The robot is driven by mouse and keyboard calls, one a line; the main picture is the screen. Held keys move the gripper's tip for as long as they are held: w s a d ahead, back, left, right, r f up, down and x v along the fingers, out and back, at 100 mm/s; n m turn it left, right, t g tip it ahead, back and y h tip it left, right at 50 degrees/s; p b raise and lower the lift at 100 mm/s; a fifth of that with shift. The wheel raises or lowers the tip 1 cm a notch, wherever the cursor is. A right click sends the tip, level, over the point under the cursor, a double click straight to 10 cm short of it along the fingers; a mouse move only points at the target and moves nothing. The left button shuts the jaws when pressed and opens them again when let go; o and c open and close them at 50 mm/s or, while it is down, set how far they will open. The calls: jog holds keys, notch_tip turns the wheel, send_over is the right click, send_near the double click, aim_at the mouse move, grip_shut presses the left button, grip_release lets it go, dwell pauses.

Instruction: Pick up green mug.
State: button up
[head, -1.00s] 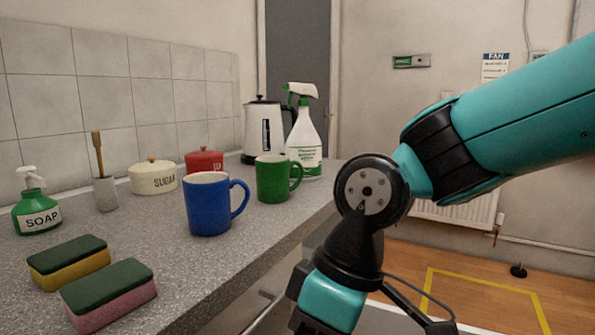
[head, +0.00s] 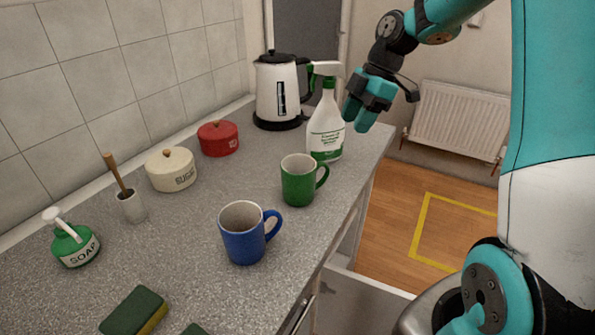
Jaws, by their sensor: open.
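The green mug (head: 298,183) stands upright on the grey speckled counter (head: 205,255), near its right edge, with its handle pointing right. My gripper (head: 356,119) is above the counter's far right edge, beyond and to the right of the green mug, beside the spray bottle. It is open, pointing down, and apart from the mug. Whether it touches the bottle I cannot tell.
A blue mug (head: 243,236) stands nearer than the green one. The spray bottle (head: 325,130) and white kettle (head: 276,93) stand behind it. Red pot (head: 218,139), sugar pot (head: 171,170), soap bottle (head: 75,246) and sponge (head: 135,312) are left.

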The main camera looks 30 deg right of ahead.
jog(key=p, duration=0.1)
send_near(326, 175)
jog(key=x, duration=0.4)
jog(key=shift+d+f, duration=0.2)
jog(key=shift+f, duration=0.3)
jog(key=p+x, duration=0.1)
jog(key=x, duration=0.4)
jog(key=shift+w+a+f+p, duration=0.2)
jog(key=shift+w+a+p, duration=0.05)
jog(key=shift+a+p, duration=0.1)
jog(key=shift+d, duration=0.1)
jog(key=shift+c, duration=0.4)
grip_shut()
